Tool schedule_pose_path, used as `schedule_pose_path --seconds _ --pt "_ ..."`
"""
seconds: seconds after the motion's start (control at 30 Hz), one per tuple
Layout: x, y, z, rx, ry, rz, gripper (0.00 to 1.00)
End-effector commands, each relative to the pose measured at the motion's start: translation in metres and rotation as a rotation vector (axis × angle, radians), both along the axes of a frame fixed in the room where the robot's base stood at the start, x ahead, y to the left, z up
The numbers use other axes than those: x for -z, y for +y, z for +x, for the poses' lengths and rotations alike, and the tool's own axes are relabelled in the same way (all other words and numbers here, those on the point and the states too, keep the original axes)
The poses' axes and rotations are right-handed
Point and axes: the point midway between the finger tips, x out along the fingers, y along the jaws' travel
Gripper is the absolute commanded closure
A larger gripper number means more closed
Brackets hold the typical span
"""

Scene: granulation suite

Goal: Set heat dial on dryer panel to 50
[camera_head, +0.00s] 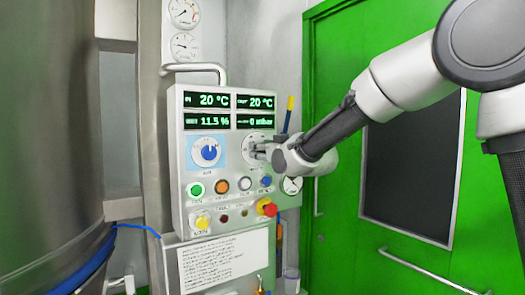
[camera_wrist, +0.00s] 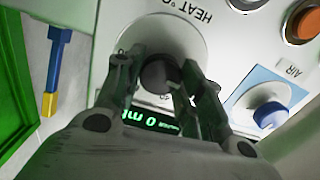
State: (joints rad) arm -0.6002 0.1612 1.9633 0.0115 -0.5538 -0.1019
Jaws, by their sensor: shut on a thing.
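The dryer panel (camera_head: 222,222) is a grey box with green-lit displays reading 20 °C, 20 °C, 11.5 % and 0 mbar. The heat dial (camera_wrist: 160,76) is a dark round knob on a white disc marked HEAT, seen upside down in the wrist view. My gripper (camera_wrist: 155,70) is shut on the heat dial, one finger on each side.
Left of the heat dial is the blue AIR dial (camera_head: 208,152). Below are green (camera_head: 196,190) and orange (camera_head: 221,186) buttons, a yellow knob (camera_head: 202,222) and a red stop button (camera_head: 267,207). A steel vessel (camera_head: 50,140) stands left; a green door (camera_head: 400,215) is right.

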Motion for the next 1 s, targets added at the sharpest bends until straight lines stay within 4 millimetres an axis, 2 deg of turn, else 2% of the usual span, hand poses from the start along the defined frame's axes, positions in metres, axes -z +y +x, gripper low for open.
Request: schedule_pose_path --seconds 0.27,1.0 --pt "0.0001 -0.0006 0.0003 0.000 0.109 0.161 0.86" --pt "0.0011 -0.0022 0.0014 0.001 0.502 0.743 0.86"
